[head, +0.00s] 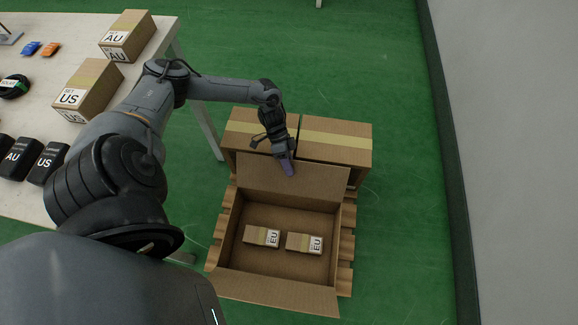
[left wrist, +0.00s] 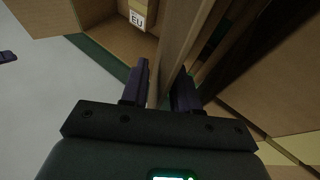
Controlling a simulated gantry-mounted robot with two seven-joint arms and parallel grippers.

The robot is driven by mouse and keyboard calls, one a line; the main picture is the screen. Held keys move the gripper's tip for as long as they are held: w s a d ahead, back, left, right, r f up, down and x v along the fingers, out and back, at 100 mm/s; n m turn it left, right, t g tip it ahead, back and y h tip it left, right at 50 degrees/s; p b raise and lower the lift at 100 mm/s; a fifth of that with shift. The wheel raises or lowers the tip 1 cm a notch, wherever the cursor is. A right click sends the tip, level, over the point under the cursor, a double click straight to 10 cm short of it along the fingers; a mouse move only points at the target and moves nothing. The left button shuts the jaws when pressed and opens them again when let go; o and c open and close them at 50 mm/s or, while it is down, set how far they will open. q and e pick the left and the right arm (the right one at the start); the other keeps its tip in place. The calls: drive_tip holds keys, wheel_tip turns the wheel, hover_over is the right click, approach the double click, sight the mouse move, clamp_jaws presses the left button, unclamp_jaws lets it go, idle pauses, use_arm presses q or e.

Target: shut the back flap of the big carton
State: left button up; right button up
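The big open carton (head: 228,225) stands on a pallet in the middle of the head view. Its back flap (head: 320,180) is raised and leans back toward the cartons behind. Its front flap (head: 280,293) is folded outward. My left gripper (head: 288,167) is at the back flap's upper edge, left of its middle. In the left wrist view, its two dark fingers (left wrist: 160,88) are apart, with a strip of cardboard, seemingly the back flap (left wrist: 178,40), running between them. I cannot tell whether they touch it. My right gripper is not in view.
Two small EU boxes (head: 262,236) (head: 304,243) lie inside the carton. Two closed cartons (head: 248,125) (head: 336,140) stand right behind it. A table (head: 60,35) with US and AU boxes is at the left. Green floor is free at the right, up to a grey wall.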

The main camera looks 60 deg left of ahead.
use_arm(q)
clamp_jaws()
idle(1.5)
